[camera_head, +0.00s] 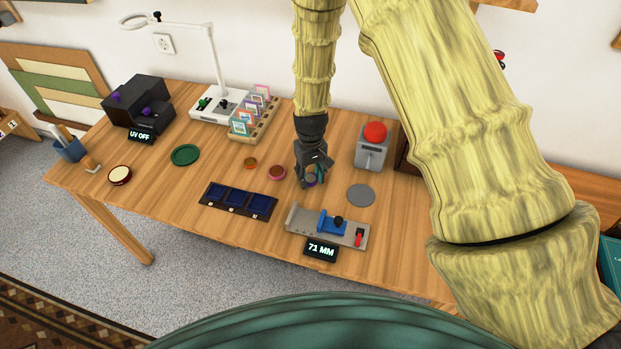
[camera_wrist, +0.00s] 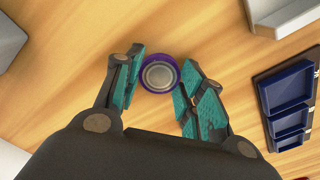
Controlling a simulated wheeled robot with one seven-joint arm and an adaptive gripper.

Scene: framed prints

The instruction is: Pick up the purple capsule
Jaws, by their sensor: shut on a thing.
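The purple capsule (camera_wrist: 159,74) is a small round piece with a purple rim and a grey face. In the wrist view it sits between the teal finger pads of my gripper (camera_wrist: 160,90), which are shut on it. In the head view my gripper (camera_head: 313,177) points down over the wooden table, and the capsule (camera_head: 311,179) shows as a small bit of purple and grey at the fingertips. I cannot tell whether the capsule touches the table.
A grey disc (camera_head: 361,195) lies right. A dark three-well tray (camera_head: 238,213), a gauge reading 71 MM (camera_head: 321,250) and a box with a red button (camera_head: 373,150) stand nearby.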

